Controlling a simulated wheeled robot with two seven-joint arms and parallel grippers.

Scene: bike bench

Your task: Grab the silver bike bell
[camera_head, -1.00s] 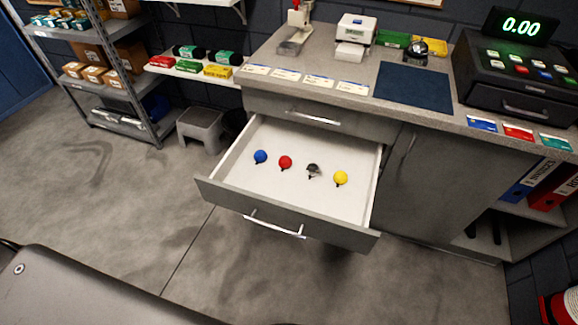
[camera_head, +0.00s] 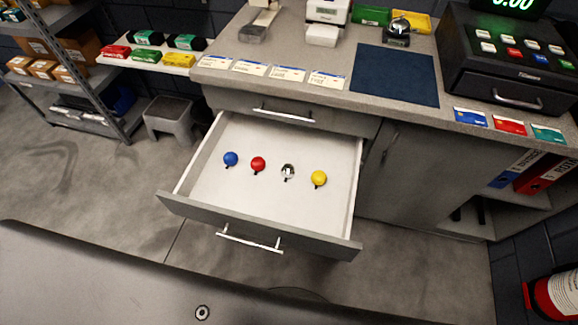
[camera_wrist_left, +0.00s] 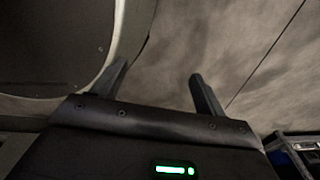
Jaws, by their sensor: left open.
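The silver bike bell (camera_head: 288,171) sits in the open drawer (camera_head: 220,200) of the counter in the head view. It is between the red bell (camera_head: 258,164) and the yellow bell (camera_head: 319,178). A blue bell (camera_head: 230,158) is at the left end of the row. My left gripper (camera_wrist_left: 158,85) shows in the left wrist view with its two fingers apart and nothing between them. Bare floor is behind the fingers, and no bell shows in that view. Neither gripper shows in the head view.
The drawer front with its handle (camera_head: 250,239) juts out over the floor. The counter holds a blue mat (camera_head: 395,75), a cash register (camera_head: 505,75) and a silver domed bell (camera_head: 399,28). A grey step stool (camera_head: 172,120) stands left of the counter. A fire extinguisher (camera_head: 556,297) is at the lower right.

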